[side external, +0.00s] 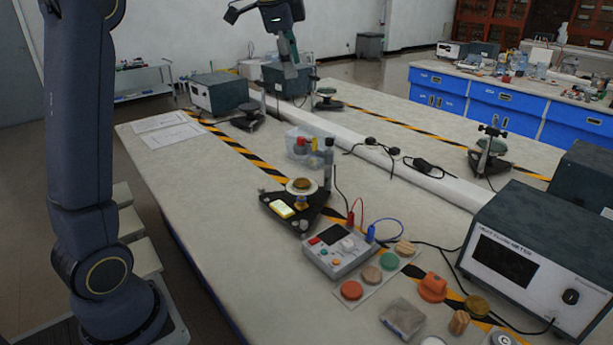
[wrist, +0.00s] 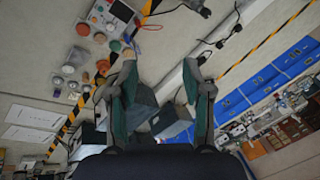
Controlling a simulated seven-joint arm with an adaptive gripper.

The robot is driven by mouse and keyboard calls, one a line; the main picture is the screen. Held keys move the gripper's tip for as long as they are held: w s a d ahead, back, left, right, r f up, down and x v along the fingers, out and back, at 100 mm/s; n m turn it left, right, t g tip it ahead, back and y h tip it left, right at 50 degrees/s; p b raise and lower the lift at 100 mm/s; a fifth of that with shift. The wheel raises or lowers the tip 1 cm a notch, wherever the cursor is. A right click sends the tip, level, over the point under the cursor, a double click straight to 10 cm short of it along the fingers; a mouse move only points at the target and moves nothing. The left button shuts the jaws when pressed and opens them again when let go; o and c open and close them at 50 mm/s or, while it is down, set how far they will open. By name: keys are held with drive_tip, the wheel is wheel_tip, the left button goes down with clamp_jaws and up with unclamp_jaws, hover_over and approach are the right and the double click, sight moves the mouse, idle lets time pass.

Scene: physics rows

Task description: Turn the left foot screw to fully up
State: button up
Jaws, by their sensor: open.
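In the side external view, a black triangular stand (side external: 318,201) sits on the bench, with a round brass-topped disc (side external: 301,186) above it and a lit yellow panel (side external: 282,210) on its front part. Small knobs show at its corners, but they are too small to tell which is the left foot screw or how far up it is. My gripper (side external: 290,68) is high above the far part of the bench, well away from the stand. In the wrist view my gripper (wrist: 160,66) has its two fingers wide apart with nothing between them.
A control box (side external: 338,250) with red and blue leads stands just in front of the stand. Several discs and blocks, including an orange one (side external: 433,287), lie to its right. A large heat flow meter (side external: 535,262) stands at the right. A clear bin (side external: 299,147) is behind the stand.

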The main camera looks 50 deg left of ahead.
drive_tip(key=w+a+f+g, duration=0.1)
drive_tip(key=w+a+f, duration=0.55)
drive_tip(key=a, duration=0.25)
drive_tip(key=n+g+h, duration=0.1)
drive_tip(key=n+g, duration=0.1)
drive_tip(key=g, duration=0.1)
hover_over(261, 187)
wheel_tip(261, 187, down, 21)
wheel_tip(261, 187, down, 17)
drive_tip(key=shift+d+r, duration=0.1)
drive_tip(key=shift+r, duration=0.05)
clamp_jaws()
